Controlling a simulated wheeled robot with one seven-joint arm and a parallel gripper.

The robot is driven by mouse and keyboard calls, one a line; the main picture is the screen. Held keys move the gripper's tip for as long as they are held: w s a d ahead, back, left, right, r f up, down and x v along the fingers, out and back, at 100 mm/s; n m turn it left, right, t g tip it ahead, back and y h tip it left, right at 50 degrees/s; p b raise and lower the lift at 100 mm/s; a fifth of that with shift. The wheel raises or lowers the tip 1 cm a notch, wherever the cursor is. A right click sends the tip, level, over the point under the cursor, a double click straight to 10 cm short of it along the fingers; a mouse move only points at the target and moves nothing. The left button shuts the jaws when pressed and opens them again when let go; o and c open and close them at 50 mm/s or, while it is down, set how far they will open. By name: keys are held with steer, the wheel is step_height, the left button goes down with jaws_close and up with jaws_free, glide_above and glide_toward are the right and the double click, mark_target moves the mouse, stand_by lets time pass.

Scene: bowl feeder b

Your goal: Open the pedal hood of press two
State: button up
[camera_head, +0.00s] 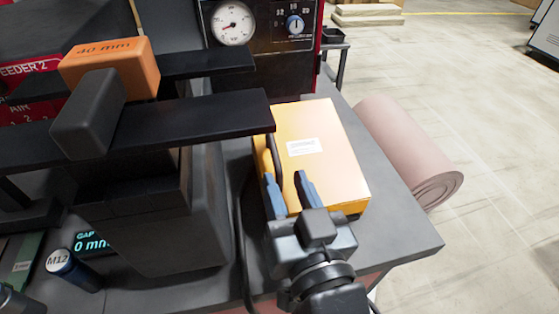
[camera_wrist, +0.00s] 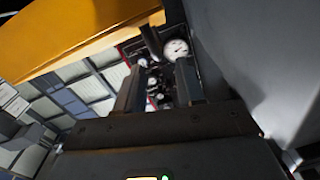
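The yellow hood (camera_head: 325,150), a box with a white label, sits on the grey bench to the right of the dark press (camera_head: 190,220). Its yellow side also shows at the upper left of the wrist view (camera_wrist: 70,30). My gripper (camera_head: 284,178) is at the hood's near left part, with its two blue-grey fingers apart and pointing away from the camera. The wrist view shows a gap between the fingers (camera_wrist: 158,85). A dark thin bar (camera_head: 274,155) runs by the hood's left side near the left fingertip; I cannot tell whether they touch.
Dark press arms with an orange 40 mm block (camera_head: 110,68) stand at the left. A gauge panel (camera_head: 262,45) stands behind the hood. A blue M12 cylinder (camera_head: 72,268) is at the lower left. A pink roll (camera_head: 408,150) lies beyond the bench's right edge. The bench's right corner is clear.

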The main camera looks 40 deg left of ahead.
mark_target(278, 164)
steer(key=x, duration=0.7)
steer(key=shift+w+a+p, duration=0.15)
steer(key=shift+p, duration=0.15)
steer(key=shift+c, duration=0.3)
jaws_close()
